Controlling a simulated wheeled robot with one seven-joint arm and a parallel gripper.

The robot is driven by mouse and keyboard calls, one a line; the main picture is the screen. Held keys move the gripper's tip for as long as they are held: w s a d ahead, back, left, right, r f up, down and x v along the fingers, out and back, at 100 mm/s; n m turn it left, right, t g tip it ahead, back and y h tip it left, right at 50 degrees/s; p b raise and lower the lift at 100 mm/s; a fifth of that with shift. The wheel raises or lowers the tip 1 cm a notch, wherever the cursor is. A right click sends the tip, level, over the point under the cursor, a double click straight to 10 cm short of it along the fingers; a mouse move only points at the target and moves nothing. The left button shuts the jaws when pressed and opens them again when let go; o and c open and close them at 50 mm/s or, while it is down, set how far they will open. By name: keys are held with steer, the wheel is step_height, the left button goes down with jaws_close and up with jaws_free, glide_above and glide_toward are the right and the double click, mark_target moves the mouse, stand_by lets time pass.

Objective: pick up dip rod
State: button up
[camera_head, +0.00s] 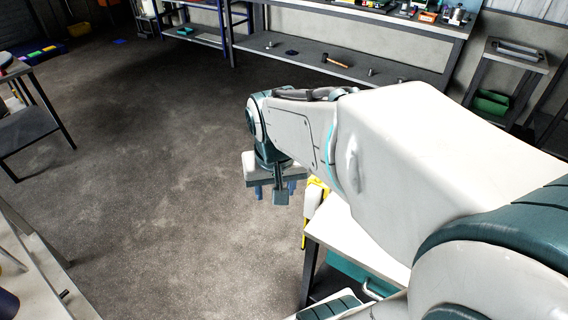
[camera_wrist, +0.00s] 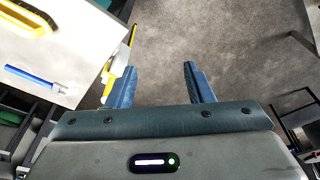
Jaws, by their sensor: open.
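My gripper (camera_wrist: 158,76) is open and empty in the wrist view, its two blue fingers apart over bare floor. In the head view my gripper (camera_head: 275,190) hangs beside the white-topped table (camera_head: 345,232), off its left edge. In the wrist view the table (camera_wrist: 70,62) is to the left of the fingers. A slim blue rod-like thing with a pale end (camera_wrist: 36,81) lies on it. I cannot tell for certain whether this is the dip rod. It does not show in the head view, where my arm hides much of the table.
A yellow item (camera_wrist: 25,18) lies on the table. A bench (camera_head: 345,62) stands at the back. The middle floor is clear.

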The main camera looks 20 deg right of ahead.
steer(key=w+d+f+m+p, duration=0.1)
steer(key=w+d+f+m, duration=0.1)
steer(key=w+d+m, duration=0.2)
steer(key=w+d+f+m+g+p, duration=0.1)
steer(key=w+d+m, duration=0.3)
steer(key=d, duration=0.6)
steer(key=w+d+f+m+g+p, duration=0.1)
steer(key=w+d+f+m+p, duration=0.2)
steer(key=w+d, duration=0.4)
steer(key=shift+w+d+f+m+y, duration=0.2)
steer(key=shift+w+d+m+y, duration=0.15)
steer(key=shift+m, duration=0.45)
step_height(320, 180, down, 8)
steer(key=shift+w+d+f+p, duration=0.1)
steer(key=shift+d+f+p, duration=0.1)
steer(key=shift+p, duration=0.35)
steer(key=shift+w+d+f+p, duration=0.15)
steer(key=shift+f+p, duration=0.15)
steer(key=shift+f, duration=0.6)
steer(key=shift+w+a+f+p, duration=0.15)
steer(key=shift+f+p, duration=0.2)
steer(key=shift+f, duration=0.5)
steer(key=shift+w+d+f+p, duration=0.15)
steer(key=shift+f+p, duration=0.15)
steer(key=shift+f, duration=0.6)
jaws_close()
